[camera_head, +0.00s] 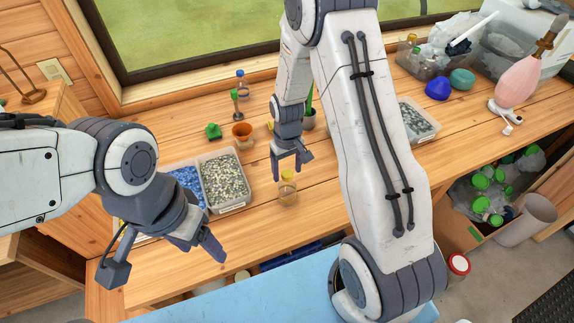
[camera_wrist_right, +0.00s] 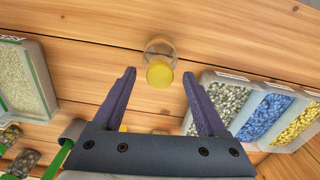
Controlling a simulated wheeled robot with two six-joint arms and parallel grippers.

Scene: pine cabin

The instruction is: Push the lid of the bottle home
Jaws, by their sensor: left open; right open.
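A small clear bottle (camera_head: 288,190) with a yellow lid (camera_head: 288,175) stands upright on the wooden bench. In the right wrist view the yellow lid (camera_wrist_right: 159,74) shows on the bottle (camera_wrist_right: 160,47), ahead of and between my fingertips. Whether the lid sits fully down cannot be told. My right gripper (camera_head: 290,174) is open and empty, close to the bottle; in the wrist view its fingers (camera_wrist_right: 158,75) are spread apart. My left gripper (camera_head: 208,250) is open and empty, near the bench's front edge at the left.
Trays of blue pellets (camera_head: 187,180) and grey pellets (camera_head: 224,181) stand left of the bottle. A brown funnel (camera_head: 242,131), a green piece (camera_head: 213,131) and a small bottle (camera_head: 241,84) are behind. Another pellet tray (camera_head: 417,120) is at the right. Bare bench surrounds the bottle.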

